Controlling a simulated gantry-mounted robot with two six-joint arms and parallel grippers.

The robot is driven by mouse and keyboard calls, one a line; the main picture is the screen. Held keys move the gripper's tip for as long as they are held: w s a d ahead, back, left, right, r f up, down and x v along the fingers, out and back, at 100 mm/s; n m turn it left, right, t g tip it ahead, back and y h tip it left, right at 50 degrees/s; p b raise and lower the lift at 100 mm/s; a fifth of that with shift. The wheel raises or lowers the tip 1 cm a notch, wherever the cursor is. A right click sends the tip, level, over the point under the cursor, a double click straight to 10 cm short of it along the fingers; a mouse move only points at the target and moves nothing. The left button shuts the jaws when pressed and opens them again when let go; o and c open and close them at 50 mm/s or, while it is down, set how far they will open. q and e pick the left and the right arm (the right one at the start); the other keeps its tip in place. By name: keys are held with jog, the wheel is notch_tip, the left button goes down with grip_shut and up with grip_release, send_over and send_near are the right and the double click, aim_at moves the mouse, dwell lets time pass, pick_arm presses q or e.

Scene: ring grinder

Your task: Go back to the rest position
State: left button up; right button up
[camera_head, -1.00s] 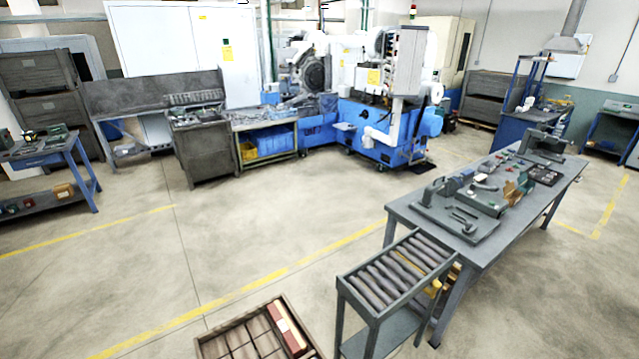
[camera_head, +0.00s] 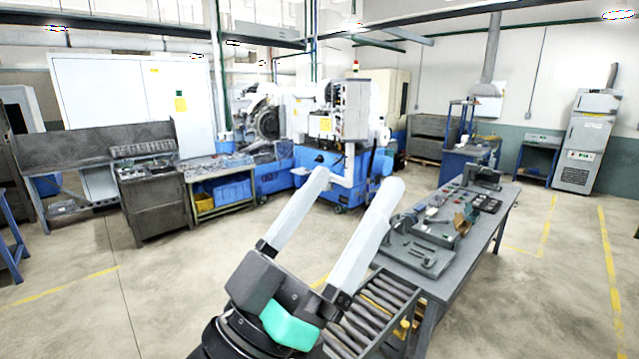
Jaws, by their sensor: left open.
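My left gripper (camera_head: 356,180) reaches up from the bottom middle of the head view. It has two long white fingers on a black body with a green patch. The fingers stand wide apart with nothing between them, so it is open and empty. It appears in front of the roller stand and the grinder, not visibly touching anything. My right gripper is not in view.
A grey workbench (camera_head: 432,281) with tools stands to the right, with a roller stand (camera_head: 385,308) at its near end. A blue and white grinding machine (camera_head: 330,160) stands behind. A steel cabinet (camera_head: 155,208) is at the left. Floor at left is clear.

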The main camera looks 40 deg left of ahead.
pick_arm(q)
jog(key=s+d+r+m+t+h, duration=0.1)
jog(key=s+r+m, duration=0.1)
jog(key=s+r, duration=0.2)
jog(key=shift+s+t, duration=0.25)
jog(key=shift+t, duration=0.15)
jog(key=shift+d, duration=0.1)
notch_tip(320, 180, up, 9)
jog(key=p, duration=0.9)
